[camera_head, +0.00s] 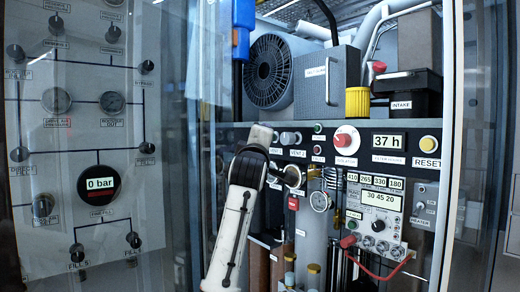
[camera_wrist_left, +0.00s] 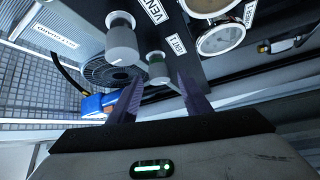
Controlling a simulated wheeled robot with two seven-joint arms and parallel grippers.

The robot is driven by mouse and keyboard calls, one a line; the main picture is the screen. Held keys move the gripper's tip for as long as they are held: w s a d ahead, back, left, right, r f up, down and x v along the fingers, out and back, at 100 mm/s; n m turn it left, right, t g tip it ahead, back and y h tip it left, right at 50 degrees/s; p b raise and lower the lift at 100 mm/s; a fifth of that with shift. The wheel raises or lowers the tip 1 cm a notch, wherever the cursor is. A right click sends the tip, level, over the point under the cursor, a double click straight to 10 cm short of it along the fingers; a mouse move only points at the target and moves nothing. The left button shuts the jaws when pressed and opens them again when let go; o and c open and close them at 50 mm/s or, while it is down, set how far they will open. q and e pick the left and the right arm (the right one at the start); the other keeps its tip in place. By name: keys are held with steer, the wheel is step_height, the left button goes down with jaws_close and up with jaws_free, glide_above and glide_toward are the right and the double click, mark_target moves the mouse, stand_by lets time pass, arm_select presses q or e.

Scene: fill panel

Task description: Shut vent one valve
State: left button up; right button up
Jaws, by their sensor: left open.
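The vent one knob (camera_wrist_left: 158,68) is a small grey knob with a label beside it, on a dark strip. In the left wrist view it stands beyond and between the fingertips of my left gripper (camera_wrist_left: 160,88). The gripper is open, its two dark fingers apart, and I cannot tell whether they touch the knob. A larger-looking grey knob (camera_wrist_left: 122,40) with a VENT label stands beside it. The vent two knob (camera_head: 297,138) shows right of my wrist. My right gripper is out of view.
The strip also carries a red isolator knob (camera_head: 346,139) and a yellow reset button (camera_head: 429,143). A fan (camera_head: 268,70) and a grey box (camera_head: 326,82) stand above it. A gauge (camera_head: 320,201) is below. A panel with a 0 bar display (camera_head: 99,184) is at left.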

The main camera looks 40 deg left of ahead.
arm_select(q)
steer(key=b+v, duration=0.1)
steer(key=v, duration=0.6)
steer(key=shift+s+d, duration=0.2)
steer(key=shift+s, duration=0.15)
steer(key=shift+f, duration=0.15)
